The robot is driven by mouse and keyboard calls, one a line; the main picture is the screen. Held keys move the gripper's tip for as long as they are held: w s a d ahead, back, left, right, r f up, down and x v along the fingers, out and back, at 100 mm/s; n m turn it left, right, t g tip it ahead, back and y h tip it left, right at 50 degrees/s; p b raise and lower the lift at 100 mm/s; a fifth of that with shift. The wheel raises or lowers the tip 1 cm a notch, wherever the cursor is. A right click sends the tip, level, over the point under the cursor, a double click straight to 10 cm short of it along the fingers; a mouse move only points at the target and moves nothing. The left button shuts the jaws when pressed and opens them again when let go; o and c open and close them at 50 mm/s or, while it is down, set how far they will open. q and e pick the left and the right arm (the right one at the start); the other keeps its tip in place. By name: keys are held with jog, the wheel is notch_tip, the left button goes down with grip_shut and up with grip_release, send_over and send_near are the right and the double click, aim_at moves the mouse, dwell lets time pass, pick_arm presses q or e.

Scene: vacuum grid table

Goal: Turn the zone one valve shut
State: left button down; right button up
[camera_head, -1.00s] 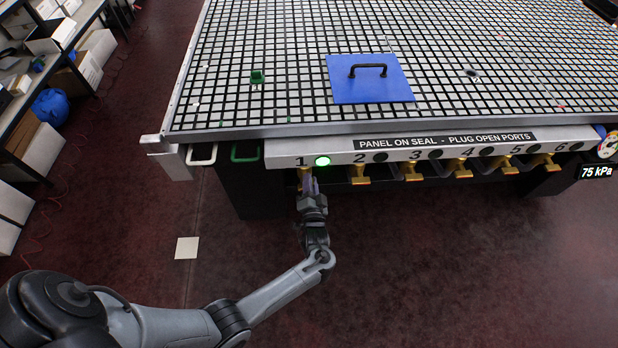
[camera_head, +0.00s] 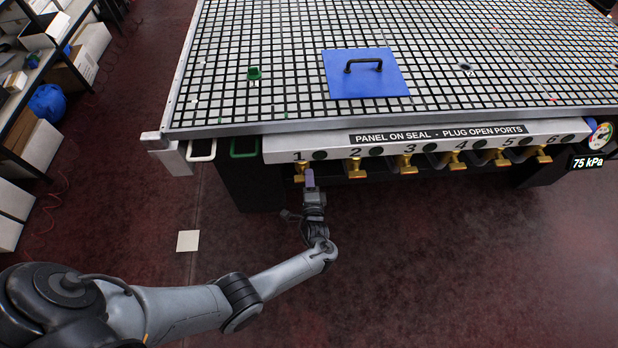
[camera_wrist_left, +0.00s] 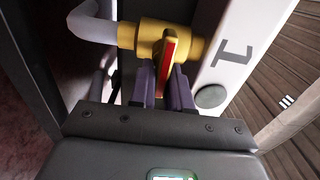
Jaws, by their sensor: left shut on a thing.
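The zone one valve (camera_head: 299,167) is brass and hangs under the number 1 at the left end of the table's front panel. In the left wrist view its brass body (camera_wrist_left: 148,38) sits on a pipe, and its lever (camera_wrist_left: 168,55) has a red stripe along its edge. My left gripper (camera_head: 309,179) is at this valve. The wrist view shows its purple fingers (camera_wrist_left: 164,88) on both sides of the lever, shut on it. The lamp (camera_head: 320,155) beside the 1 is dark. My right gripper is not in view.
More brass valves (camera_head: 355,167) line the panel to the right. A gauge (camera_head: 600,136) stands above a display (camera_head: 597,163) reading 75 kPa.

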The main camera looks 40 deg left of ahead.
pick_arm(q)
jog(key=shift+f, duration=0.1)
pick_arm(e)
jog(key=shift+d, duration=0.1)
pick_arm(q)
jog(key=c, duration=1.5)
grip_release()
jog(key=o, duration=0.3)
jog(key=shift+o, duration=0.2)
jog(key=shift+s+d, duration=0.1)
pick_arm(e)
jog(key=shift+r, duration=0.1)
